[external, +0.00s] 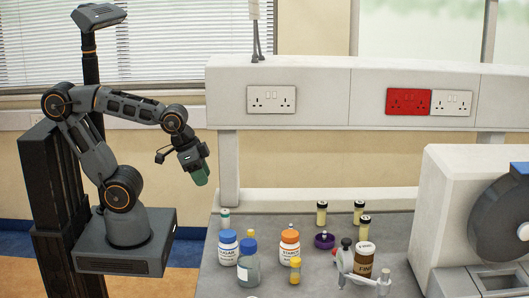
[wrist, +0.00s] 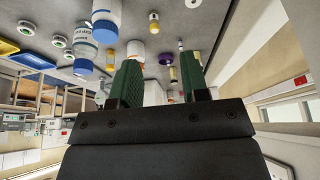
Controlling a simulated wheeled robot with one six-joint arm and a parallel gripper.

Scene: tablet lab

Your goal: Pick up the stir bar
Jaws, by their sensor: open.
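My gripper (external: 200,174) hangs in the air left of the bench, above the bottle tops and apart from everything. In the wrist view my gripper (wrist: 159,70) shows two green fingers spread wide with nothing held between them. I cannot make out the stir bar for certain in either view; it may be too small or hidden among the bottles. A purple item (external: 324,240) lies on the bench between the bottles and the vials, and it also shows in the wrist view (wrist: 165,59), beyond the gap between the fingers.
The grey bench (external: 400,225) holds a blue-capped sugar bottle (external: 228,250), a clear blue-capped bottle (external: 248,268), an orange-capped starch bottle (external: 290,250), several vials and a brown jar (external: 364,263). A large white machine (external: 455,190) stands at right. The air above the bottles is free.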

